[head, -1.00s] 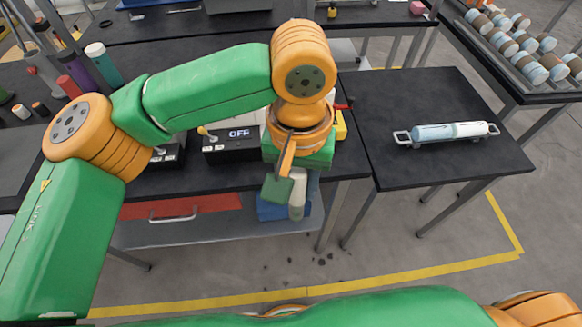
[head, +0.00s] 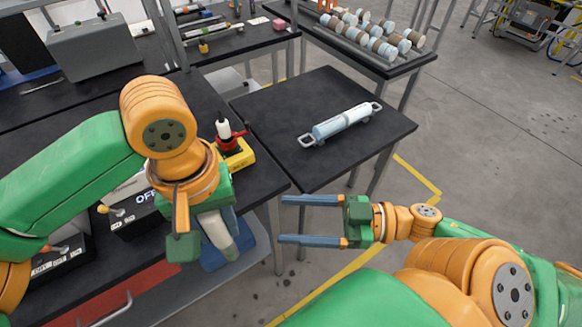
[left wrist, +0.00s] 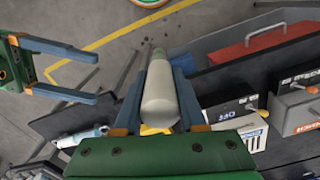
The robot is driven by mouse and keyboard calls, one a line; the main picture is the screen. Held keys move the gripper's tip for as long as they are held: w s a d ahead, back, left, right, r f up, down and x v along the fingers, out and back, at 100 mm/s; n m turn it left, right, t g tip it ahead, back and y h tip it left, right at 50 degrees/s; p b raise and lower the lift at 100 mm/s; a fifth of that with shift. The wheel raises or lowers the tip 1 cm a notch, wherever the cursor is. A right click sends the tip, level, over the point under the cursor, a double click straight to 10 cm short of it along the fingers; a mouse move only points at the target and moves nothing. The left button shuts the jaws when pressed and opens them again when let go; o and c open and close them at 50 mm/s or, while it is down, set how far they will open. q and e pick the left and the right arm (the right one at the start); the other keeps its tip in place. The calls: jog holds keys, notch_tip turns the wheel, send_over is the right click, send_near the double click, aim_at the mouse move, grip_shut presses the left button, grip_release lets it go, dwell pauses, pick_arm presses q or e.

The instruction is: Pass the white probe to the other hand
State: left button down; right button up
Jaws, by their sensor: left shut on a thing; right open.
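The white probe (head: 213,228) is a pale rounded cylinder pointing down from my left gripper (head: 220,250), which is shut on it. In the left wrist view the probe (left wrist: 160,97) lies between the blue fingers, its wide rounded end toward the camera and a dark narrow part at the far end. In the head view the fingers partly hide it. My right gripper (head: 285,220) is open and empty, its two blue fingers pointing left toward the probe with a gap between. It also shows at the left of the left wrist view (left wrist: 94,76).
A black side table (head: 370,150) holds a blue-and-white cylinder with end handles (head: 341,121). A yellow block (head: 236,154) with a red part and a white-bodied item stands at the bench corner. A control box (head: 135,213) sits on the bench. Open floor lies below my right gripper.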

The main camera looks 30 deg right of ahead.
aim_at(228, 239)
pick_arm(q)
jog(key=shift+d, duration=0.1)
pick_arm(e)
jog(key=w+a, duration=0.1)
jog(key=a, duration=0.3)
jog(key=w+a+r+n+g+y, duration=0.1)
jog(key=a, duration=0.3)
jog(key=w+a+r+g, duration=0.1)
jog(key=a, duration=0.4)
jog(key=shift+w+a+r+y, duration=0.1)
jog(key=shift+w+y, duration=0.25)
jog(key=shift+y, duration=0.05)
jog(key=shift+s, duration=0.1)
grip_shut()
pick_arm(q)
jog(key=shift+c, duration=2)
grip_release()
jog(key=shift+w, duration=0.1)
pick_arm(e)
jog(key=shift+s+n, duration=0.1)
jog(key=shift+n, duration=0.2)
jog(key=shift+r, duration=0.1)
pick_arm(q)
jog(key=shift+r, duration=0.15)
